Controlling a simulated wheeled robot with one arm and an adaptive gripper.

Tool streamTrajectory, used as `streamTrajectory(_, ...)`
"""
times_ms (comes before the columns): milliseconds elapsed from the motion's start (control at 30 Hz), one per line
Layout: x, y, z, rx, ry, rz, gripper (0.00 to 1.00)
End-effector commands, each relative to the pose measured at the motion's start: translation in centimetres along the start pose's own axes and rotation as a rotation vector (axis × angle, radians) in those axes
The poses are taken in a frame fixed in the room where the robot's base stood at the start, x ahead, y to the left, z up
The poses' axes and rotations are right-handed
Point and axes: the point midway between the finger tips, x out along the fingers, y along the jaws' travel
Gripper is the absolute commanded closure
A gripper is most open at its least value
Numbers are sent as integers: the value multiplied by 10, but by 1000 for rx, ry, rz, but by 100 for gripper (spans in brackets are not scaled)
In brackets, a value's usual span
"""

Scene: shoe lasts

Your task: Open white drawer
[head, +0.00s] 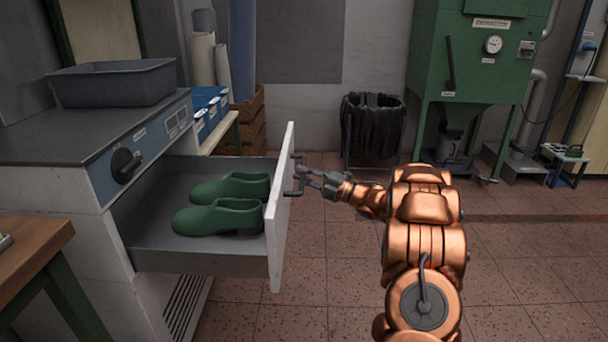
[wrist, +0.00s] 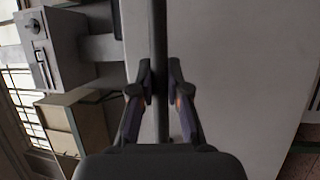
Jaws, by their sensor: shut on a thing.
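The white drawer (head: 281,215) stands pulled well out of the cabinet in the head view. Two green shoe lasts (head: 222,217) lie side by side inside it. Its dark bar handle (head: 297,176) is on the front panel. My gripper (head: 304,177) is at that handle, reaching in from the right. In the wrist view the fingers (wrist: 160,92) are on both sides of the dark handle bar (wrist: 160,35), shut on it. The white drawer front (wrist: 225,70) fills much of that view behind the bar.
The cabinet (head: 75,150) carries a grey tub (head: 113,82) and a dial panel. A wooden table (head: 35,245) stands at the lower left. A black bin (head: 372,130) and green machine (head: 478,60) stand at the back. Tiled floor is free around my arm.

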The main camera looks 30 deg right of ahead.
Motion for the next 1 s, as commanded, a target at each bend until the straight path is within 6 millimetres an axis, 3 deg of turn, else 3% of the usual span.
streamTrajectory(100, -1, 1, 2, -1, -6, 1, 100)
streamTrajectory(133, -1, 1, 2, -1, -6, 1, 84)
streamTrajectory(400, -1, 0, 1, -1, -3, 1, 59)
streamTrajectory(767, -5, 0, 1, -1, -3, 0, 59)
streamTrajectory(1000, -35, 1, 2, -2, -5, 1, 59)
